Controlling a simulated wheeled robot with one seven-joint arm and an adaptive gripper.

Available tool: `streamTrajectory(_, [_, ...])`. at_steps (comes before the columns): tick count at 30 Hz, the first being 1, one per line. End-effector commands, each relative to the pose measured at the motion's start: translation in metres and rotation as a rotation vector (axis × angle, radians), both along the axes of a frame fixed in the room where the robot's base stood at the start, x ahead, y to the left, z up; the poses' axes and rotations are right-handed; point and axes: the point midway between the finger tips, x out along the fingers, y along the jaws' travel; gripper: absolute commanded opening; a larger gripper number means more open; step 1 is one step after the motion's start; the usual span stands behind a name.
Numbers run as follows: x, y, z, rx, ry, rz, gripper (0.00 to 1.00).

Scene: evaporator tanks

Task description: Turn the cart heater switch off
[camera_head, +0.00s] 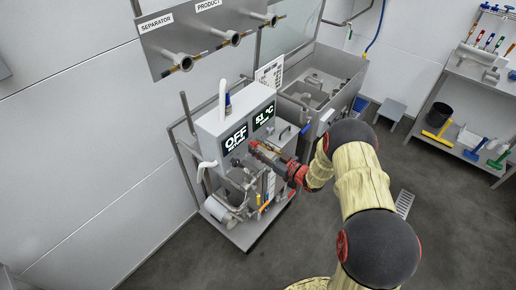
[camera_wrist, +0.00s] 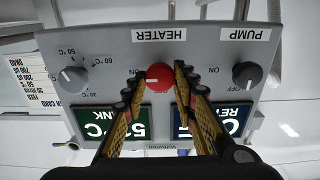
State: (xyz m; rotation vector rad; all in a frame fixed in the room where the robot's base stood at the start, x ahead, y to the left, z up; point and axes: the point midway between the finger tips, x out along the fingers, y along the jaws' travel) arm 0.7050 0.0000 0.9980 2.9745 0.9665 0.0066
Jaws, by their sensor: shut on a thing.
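The red heater switch (camera_wrist: 160,77) is a round knob under the HEATER label on the cart's grey control panel (camera_wrist: 200,45), which appears upside down in the wrist view. My gripper (camera_wrist: 158,79) has a finger on each side of the knob and is shut on it. The fingers hide part of the markings around it, and I cannot tell the knob's exact setting. In the head view my gripper (camera_head: 254,147) reaches the front of the white control box (camera_head: 212,122) on the cart. Its displays (camera_head: 237,138) read OFF and 51 °C.
Wall pipes (camera_head: 205,55) hang above the cart. A metal tank (camera_head: 335,65) stands behind it. A tool shelf (camera_head: 460,150) is at right, with open floor between.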

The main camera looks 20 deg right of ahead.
Motion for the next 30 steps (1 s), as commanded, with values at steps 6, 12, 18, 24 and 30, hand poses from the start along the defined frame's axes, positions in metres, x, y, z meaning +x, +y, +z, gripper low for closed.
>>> streamTrajectory(6, [0.0002,0.0,-0.0017,-0.068,-0.052,0.0,0.02])
streamTrajectory(12, [-0.0002,0.0005,-0.0036,-0.191,-0.142,-0.001,0.02])
streamTrajectory(18, [-0.0008,0.0011,-0.0047,-0.344,-0.253,-0.001,0.02])
streamTrajectory(24, [-0.0011,0.0016,-0.0052,-0.5,-0.365,-0.001,0.02])
streamTrajectory(30, [-0.0016,0.0023,-0.0059,-0.653,-0.477,0.0,0.02])
